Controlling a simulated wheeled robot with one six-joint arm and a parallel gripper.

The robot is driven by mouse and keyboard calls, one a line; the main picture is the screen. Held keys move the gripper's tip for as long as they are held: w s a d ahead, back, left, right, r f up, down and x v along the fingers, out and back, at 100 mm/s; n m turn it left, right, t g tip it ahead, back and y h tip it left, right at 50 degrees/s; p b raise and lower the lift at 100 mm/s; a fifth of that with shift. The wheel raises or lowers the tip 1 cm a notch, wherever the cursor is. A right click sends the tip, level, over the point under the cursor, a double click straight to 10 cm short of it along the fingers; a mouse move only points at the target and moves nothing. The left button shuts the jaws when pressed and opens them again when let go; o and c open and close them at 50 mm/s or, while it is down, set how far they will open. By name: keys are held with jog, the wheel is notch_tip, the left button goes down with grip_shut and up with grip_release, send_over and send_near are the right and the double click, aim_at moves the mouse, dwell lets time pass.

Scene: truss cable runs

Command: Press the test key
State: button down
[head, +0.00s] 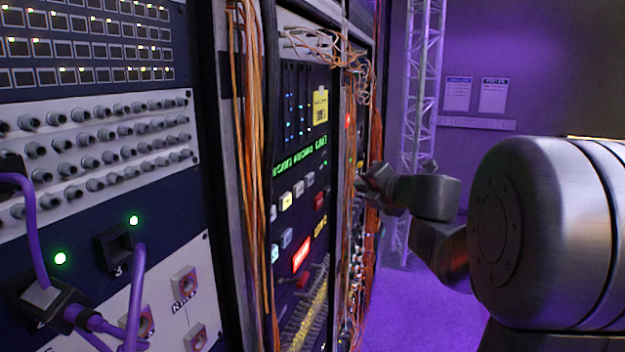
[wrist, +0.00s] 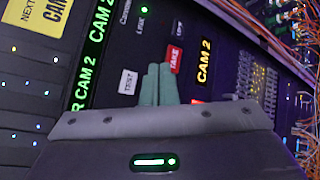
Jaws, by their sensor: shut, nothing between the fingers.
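The test key (wrist: 128,82) is a small white key with dark lettering on the dark panel in the wrist view. My gripper (wrist: 158,68) has its two teal fingers closed together with nothing between them. The fingertips lie just right of the test key in that view and left of the red TAKE key (wrist: 175,58). I cannot tell whether they touch the panel. In the head view my gripper (head: 364,178) is at the right side of the rack, by the orange cables. I cannot tell which key there is the test key.
Green CAM 2 displays (wrist: 85,85) and an amber CAM 2 display (wrist: 206,62) flank the keys. A yellow note (head: 320,105) is on the rack. Orange cables (head: 250,150) hang down it. A lattice truss (head: 420,90) stands behind. Purple floor at right is open.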

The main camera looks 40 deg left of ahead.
jog(key=b, duration=0.2)
send_near(313, 180)
jog(key=shift+w+d+x, duration=0.1)
jog(key=shift+w+x, duration=0.1)
jog(key=shift+x, duration=0.7)
jog(key=shift+w+d+x, duration=0.1)
jog(key=shift+w+x, duration=0.05)
jog(key=shift+x, duration=0.7)
jog(key=shift+w+d+x, duration=0.1)
jog(key=shift+w+x, duration=0.1)
jog(key=shift+x, duration=0.7)
jog(key=shift+a+f+p, duration=0.1)
jog(key=shift+p, duration=0.2)
jog(key=shift+s+a, duration=0.1)
jog(key=shift+a, duration=0.2)
jog(key=shift+s+a, duration=0.15)
jog(key=shift+a, duration=0.25)
dwell(0.5)
jog(key=shift+w+d, duration=0.25)
jog(key=shift+d, duration=0.55)
jog(key=shift+w+d+p, duration=0.2)
jog(key=shift+w+d, duration=0.05)
jog(key=shift+d, duration=0.55)
jog(key=shift+w+d+p, duration=0.25)
jog(key=shift+d, duration=0.55)
jog(key=shift+w+d+p, duration=0.2)
jog(key=shift+w+d, duration=0.05)
jog(key=shift+d, duration=0.55)
